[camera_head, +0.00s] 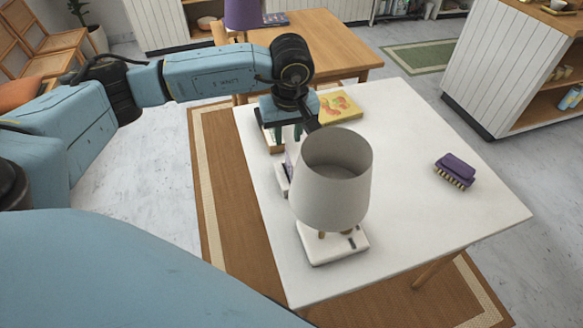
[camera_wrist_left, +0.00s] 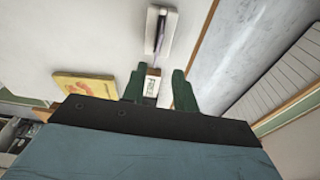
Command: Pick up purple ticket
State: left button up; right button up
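The purple ticket (camera_head: 291,160) stands upright in a small white holder (camera_head: 281,182) near the left edge of the white table. The lamp partly hides both in the head view. In the left wrist view the ticket (camera_wrist_left: 164,33) shows as a thin purple strip in the white holder (camera_wrist_left: 152,43), beyond my fingertips. My left gripper (camera_head: 287,134) is over the table's left side, and its green fingers (camera_wrist_left: 158,82) are apart. A small white card with dark lettering (camera_wrist_left: 153,85) shows in the gap between them; I cannot tell if they touch it. My right gripper is not in view.
A grey lamp (camera_head: 333,190) on a white base (camera_head: 320,252) stands close in front of the ticket. A yellow book (camera_head: 340,107) lies behind, right of my gripper. The white table (camera_head: 420,225) is clear between lamp and brush.

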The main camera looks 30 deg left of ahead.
pick_arm(q)
send_over(288, 160)
notch_tip(288, 160, down, 5)
jog(key=f, duration=0.3)
jog(key=f+b, duration=0.1)
jog(key=f, duration=0.2)
jog(key=shift+w+a, duration=0.1)
jog(key=shift+w, duration=0.1)
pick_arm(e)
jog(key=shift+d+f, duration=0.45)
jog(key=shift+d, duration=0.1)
pick_arm(q)
grip_shut()
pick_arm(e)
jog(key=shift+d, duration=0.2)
